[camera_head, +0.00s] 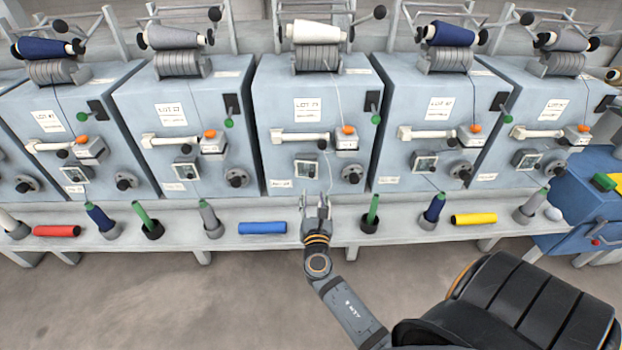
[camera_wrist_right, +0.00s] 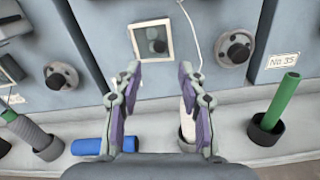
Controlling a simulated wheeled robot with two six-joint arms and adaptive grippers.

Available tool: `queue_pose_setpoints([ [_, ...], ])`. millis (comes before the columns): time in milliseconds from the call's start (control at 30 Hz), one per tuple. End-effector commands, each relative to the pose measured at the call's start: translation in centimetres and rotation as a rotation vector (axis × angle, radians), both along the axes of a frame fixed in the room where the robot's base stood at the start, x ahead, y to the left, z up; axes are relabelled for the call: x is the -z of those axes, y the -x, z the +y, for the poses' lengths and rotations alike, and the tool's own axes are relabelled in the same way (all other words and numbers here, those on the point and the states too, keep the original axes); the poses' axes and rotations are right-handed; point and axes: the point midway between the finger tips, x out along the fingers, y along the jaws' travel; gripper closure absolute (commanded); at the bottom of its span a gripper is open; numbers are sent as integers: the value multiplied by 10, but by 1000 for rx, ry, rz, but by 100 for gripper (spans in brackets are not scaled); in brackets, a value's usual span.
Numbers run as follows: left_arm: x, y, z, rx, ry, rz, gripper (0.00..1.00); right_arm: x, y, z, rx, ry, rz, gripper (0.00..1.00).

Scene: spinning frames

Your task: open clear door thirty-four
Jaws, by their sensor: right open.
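The middle spinning frame (camera_head: 265,110) has a small square clear door (camera_head: 306,169) low on its front. Its number plate (camera_head: 281,184) is too small to read, but the plate on the machine to its right reads No 35 (camera_wrist_right: 283,60). The clear door also shows in the wrist view (camera_wrist_right: 153,44), pale-framed and apparently closed, with a dark round part behind it. My right gripper (camera_head: 317,200) is open and empty, below and in front of the door; its fingertips (camera_wrist_right: 158,74) are apart from the door. My left gripper is out of view.
A ledge (camera_head: 285,215) below the machines holds several bobbins. A blue roll (camera_head: 263,228) lies left of my gripper, and a green bobbin (camera_head: 372,209) stands to its right. A white bobbin (camera_wrist_right: 187,121) stands behind my right finger. A black knob (camera_head: 352,175) sits right of the door.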

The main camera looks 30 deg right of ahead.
Motion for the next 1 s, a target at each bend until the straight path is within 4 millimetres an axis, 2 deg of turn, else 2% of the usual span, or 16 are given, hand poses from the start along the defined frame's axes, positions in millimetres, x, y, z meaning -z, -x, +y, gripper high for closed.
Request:
queue_pose_setpoints([
  [200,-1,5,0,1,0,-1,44,-2,-42,-25,0,2,-2,60],
  [400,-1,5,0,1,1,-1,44,-1,-66,-40,0,-1,-2,60],
  [767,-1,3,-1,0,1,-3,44,0,-72,-44,0,-2,-1,60],
  [1000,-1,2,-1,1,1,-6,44,0,-71,-44,0,-3,-2,92],
])
